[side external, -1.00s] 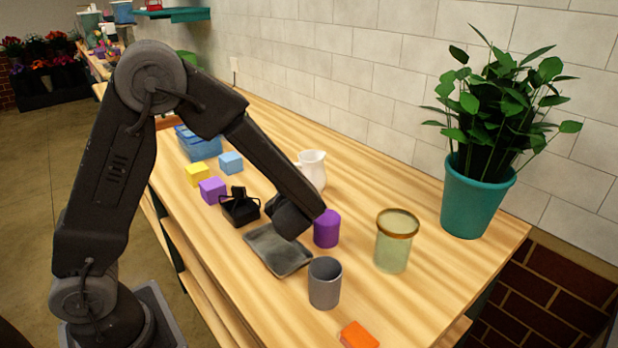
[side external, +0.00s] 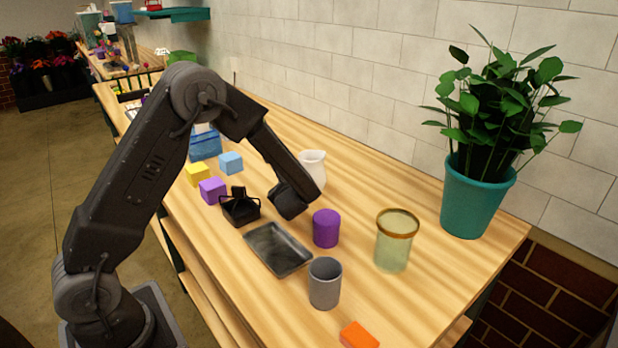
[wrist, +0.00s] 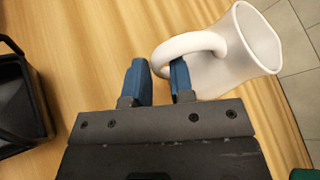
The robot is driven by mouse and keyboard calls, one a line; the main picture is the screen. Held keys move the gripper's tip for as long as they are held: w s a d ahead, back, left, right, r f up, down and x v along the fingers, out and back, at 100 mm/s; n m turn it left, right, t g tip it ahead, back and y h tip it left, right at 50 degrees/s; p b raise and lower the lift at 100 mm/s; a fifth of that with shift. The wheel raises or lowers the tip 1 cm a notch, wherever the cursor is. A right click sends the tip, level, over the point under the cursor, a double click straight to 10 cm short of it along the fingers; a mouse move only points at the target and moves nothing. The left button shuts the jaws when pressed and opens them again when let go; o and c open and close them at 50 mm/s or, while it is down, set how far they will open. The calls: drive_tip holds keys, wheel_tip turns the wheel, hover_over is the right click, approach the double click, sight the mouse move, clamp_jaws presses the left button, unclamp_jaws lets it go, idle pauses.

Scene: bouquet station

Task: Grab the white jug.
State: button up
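The white jug (side external: 313,168) stands upright on the wooden table near the tiled wall. In the wrist view the jug (wrist: 235,60) is at the upper right, with its handle curving toward my fingers. My gripper (wrist: 159,78) has its two blue fingers apart. The outer bend of the handle shows between the fingertips, and the right finger overlaps the handle's loop. I cannot tell whether either finger touches it. In the side view my gripper (side external: 290,205) is just in front of the jug and hides its lower part; the fingertips are not clear there.
A black caddy (side external: 240,208) is left of my gripper. A grey tray (side external: 278,250), purple cylinder (side external: 326,228), grey cup (side external: 325,284) and glass vase (side external: 395,240) stand nearer the camera. A teal potted plant (side external: 475,195) is at right. Coloured blocks (side external: 212,190) lie left.

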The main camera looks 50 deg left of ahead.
clamp_jaws()
drive_tip(key=shift+r, duration=0.25)
idle(0.4)
drive_tip(key=shift+r, duration=1)
drive_tip(key=s+a+r, duration=0.7)
drive_tip(key=s+r, duration=0.1)
drive_tip(key=shift+s+a+r, duration=0.25)
drive_tip(key=shift+a+r, duration=0.05)
drive_tip(key=shift+a, duration=0.05)
idle(2.2)
